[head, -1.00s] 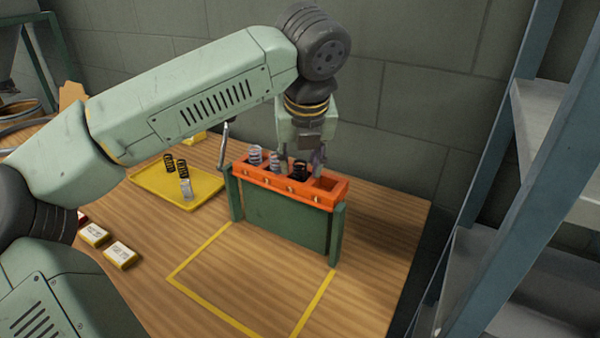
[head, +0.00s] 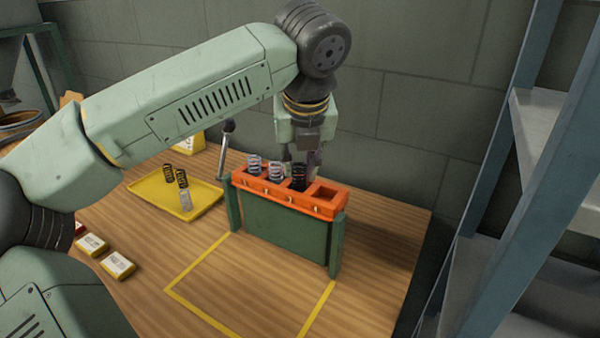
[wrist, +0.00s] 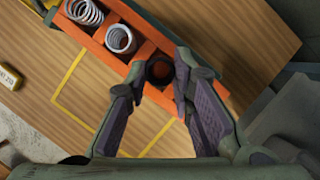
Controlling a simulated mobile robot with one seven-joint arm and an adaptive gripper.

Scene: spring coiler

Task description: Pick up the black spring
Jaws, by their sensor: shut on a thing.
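The black spring (head: 298,184) stands in the orange rack (head: 333,209), in the third compartment from the left. My gripper (head: 301,163) is above the rack, pointing down, with its fingers shut on the upper part of the black spring. In the wrist view the dark ring of the spring (wrist: 160,71) shows between the fingertips of my gripper (wrist: 161,67). Its lower part is hidden inside the rack, so I cannot tell whether it is raised.
Two silver springs (head: 254,165) (head: 276,172) stand in the compartments to the left; the right-end compartment is empty. A yellow tray (head: 206,195) with dark springs (head: 169,173) lies to the left. A metal shelf (head: 540,140) stands at the right. The marked table area in front is clear.

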